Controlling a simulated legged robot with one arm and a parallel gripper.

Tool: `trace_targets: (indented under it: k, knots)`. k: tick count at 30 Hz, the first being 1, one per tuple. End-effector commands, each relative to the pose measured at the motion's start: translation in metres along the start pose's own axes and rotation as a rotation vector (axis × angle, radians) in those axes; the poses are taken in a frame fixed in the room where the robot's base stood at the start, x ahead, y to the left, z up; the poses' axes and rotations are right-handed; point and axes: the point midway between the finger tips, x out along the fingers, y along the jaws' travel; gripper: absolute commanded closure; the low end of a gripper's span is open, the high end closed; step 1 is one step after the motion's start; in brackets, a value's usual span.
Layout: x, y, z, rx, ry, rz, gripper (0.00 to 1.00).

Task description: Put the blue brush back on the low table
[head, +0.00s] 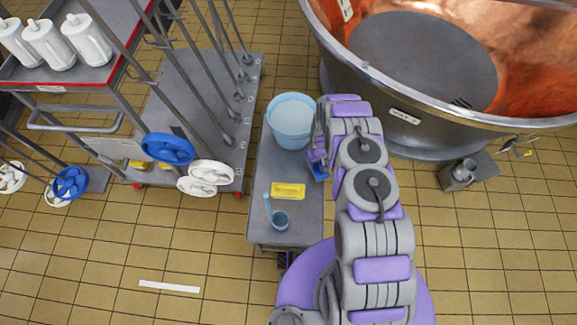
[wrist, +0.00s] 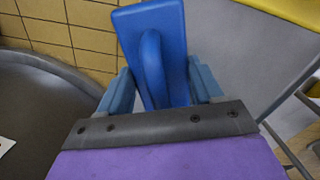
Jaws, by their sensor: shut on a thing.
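The blue brush (wrist: 178,30) is held between the two fingers of my gripper (wrist: 161,88) in the wrist view, its looped handle facing the camera. In the head view a small blue part of the brush (head: 320,172) shows beside my arm, at the right edge of the low table (head: 262,215). My arm hides most of the gripper there. I cannot tell whether the brush touches the table. The low table is a narrow grey top standing on the tiled floor.
Bare top lies between bucket and yellow brush. A copper vat (head: 400,115) is at right, a tool trolley (head: 190,100) at left.

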Motion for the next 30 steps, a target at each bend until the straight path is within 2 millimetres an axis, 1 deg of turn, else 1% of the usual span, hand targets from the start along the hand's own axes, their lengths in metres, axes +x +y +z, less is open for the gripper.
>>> trace_targets:
  k: [1,9,12,15,22,24,27,30]
  knots:
    - [0.002,-0.01,-0.005,-0.003,0.002,-0.002,0.73]
    - [0.0,-0.065,-0.029,0.0,0.005,-0.01,0.73]
    - [-0.001,-0.085,-0.038,0.001,0.006,-0.007,0.73]
    - [-0.001,-0.099,-0.044,0.002,0.006,-0.004,0.73]
    - [-0.001,-0.112,-0.048,0.003,0.002,-0.003,0.73]
    - [-0.001,-0.119,-0.051,0.002,0.002,-0.004,0.73]
    - [0.02,-0.116,-0.047,0.005,-0.002,-0.007,0.73]
    - [0.033,-0.115,-0.047,0.004,-0.002,-0.009,0.73]
